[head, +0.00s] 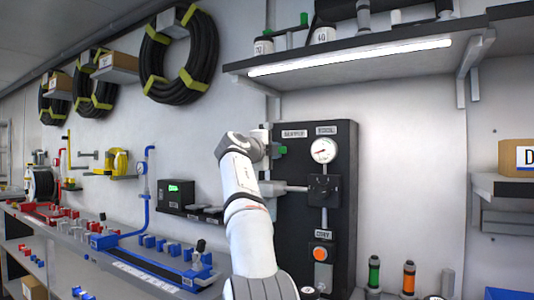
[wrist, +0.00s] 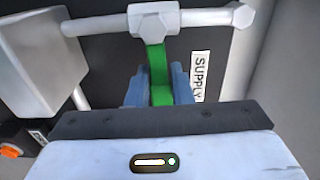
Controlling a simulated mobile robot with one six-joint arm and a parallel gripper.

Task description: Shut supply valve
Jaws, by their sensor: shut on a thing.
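The supply valve is a grey hexagonal body (wrist: 153,19) on a light grey pipe (wrist: 205,17), at the top of the wrist view. Its green lever (wrist: 157,62) extends down from the body, crosswise to the pipe in this view. My gripper (wrist: 158,88) is shut on the lever, with a blue-grey finger on each side. A white SUPPLY label (wrist: 201,76) is right of the lever. In the head view my gripper (head: 269,145) is at the upper left of the black panel (head: 342,217), with a bit of the green lever (head: 281,150) showing; my arm hides part of the panel.
A round gauge (head: 324,150) and an orange button (head: 320,253) are on the panel. A lit shelf (head: 350,62) overhangs above. A box with a green display (head: 174,195) is left of my arm. Green and orange cylinders (head: 374,271) stand at lower right.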

